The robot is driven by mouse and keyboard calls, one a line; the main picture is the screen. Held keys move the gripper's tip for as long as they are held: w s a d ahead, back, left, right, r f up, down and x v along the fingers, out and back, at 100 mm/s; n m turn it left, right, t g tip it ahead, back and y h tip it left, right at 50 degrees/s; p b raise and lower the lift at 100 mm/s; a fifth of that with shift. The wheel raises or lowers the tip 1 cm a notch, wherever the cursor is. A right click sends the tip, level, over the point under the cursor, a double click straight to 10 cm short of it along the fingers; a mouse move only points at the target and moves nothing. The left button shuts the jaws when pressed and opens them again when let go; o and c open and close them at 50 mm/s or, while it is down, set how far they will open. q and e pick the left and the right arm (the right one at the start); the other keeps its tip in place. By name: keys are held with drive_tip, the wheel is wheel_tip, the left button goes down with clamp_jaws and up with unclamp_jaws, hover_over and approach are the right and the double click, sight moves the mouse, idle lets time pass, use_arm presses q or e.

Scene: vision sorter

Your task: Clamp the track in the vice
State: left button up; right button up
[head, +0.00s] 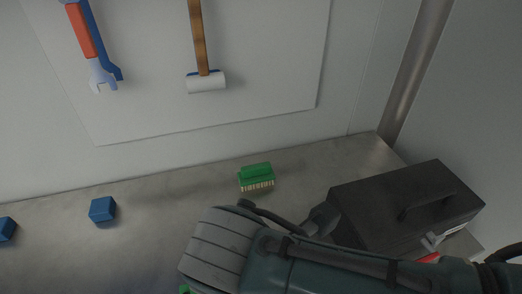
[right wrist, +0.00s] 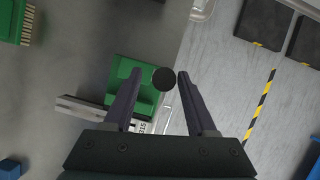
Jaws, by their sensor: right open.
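The green vice (right wrist: 132,72) is below my right gripper in the right wrist view. A black round knob (right wrist: 163,78) shows at its right side, near the table edge. My right gripper (right wrist: 155,76) is open, its two fingertips on either side of the knob; I cannot tell if they touch it. A grey metal bar (right wrist: 85,108), possibly the track, lies along the vice's lower side. A pale piece marked 315 (right wrist: 140,127) shows beside it, partly hidden by the gripper. In the head view my right arm hides nearly all of the vice. My left gripper is not in view.
A dark toolbox (head: 405,205) is at the right. A hammer (head: 206,82) and wrenches (head: 95,65) hang on the wall board. Floor with striped tape (right wrist: 262,105) lies beyond the bench edge.

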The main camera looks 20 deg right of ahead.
drive_tip(key=p+v, duration=0.1)
drive_tip(key=v, duration=0.8)
drive_tip(key=shift+r, duration=0.4)
drive_tip(key=shift+a, duration=0.15)
